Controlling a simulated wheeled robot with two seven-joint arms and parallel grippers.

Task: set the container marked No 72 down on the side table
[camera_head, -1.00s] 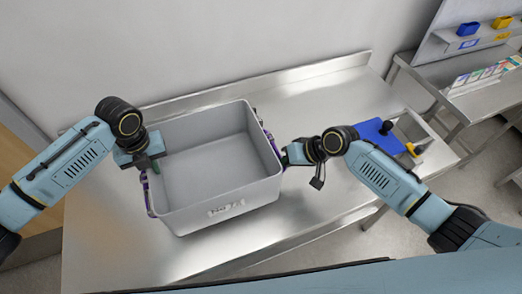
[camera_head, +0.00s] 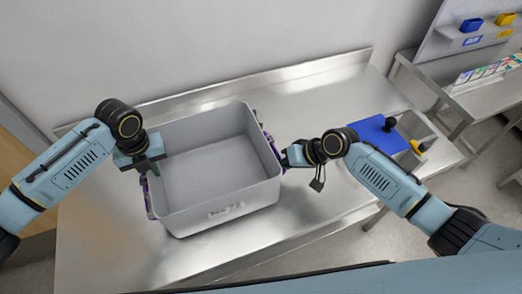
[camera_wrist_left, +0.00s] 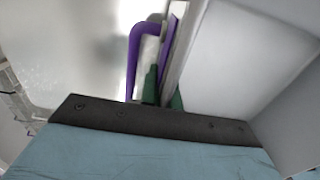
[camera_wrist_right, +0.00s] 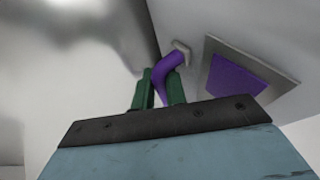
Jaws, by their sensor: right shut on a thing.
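The grey open container (camera_head: 222,197) is upright and empty, with a blurred label (camera_head: 226,211) on its near wall; I cannot read the number clearly now. It is over the steel table (camera_head: 310,110); I cannot tell whether its base touches. My left gripper (camera_head: 146,168) is at its left wall; in the left wrist view its green fingers (camera_wrist_left: 163,98) are beside the purple handle (camera_wrist_left: 133,55) and wall, partly hidden. My right gripper (camera_head: 285,158) is at the right wall, its fingers (camera_wrist_right: 160,88) shut around the other purple handle (camera_wrist_right: 172,65).
A blue thing with a black knob (camera_head: 377,134) lies on the table's right part. Another steel table (camera_head: 490,95) with small blue and yellow bins (camera_head: 471,25) stands at the back right. A wall runs along the back. Bare steel shows behind and in front of the container.

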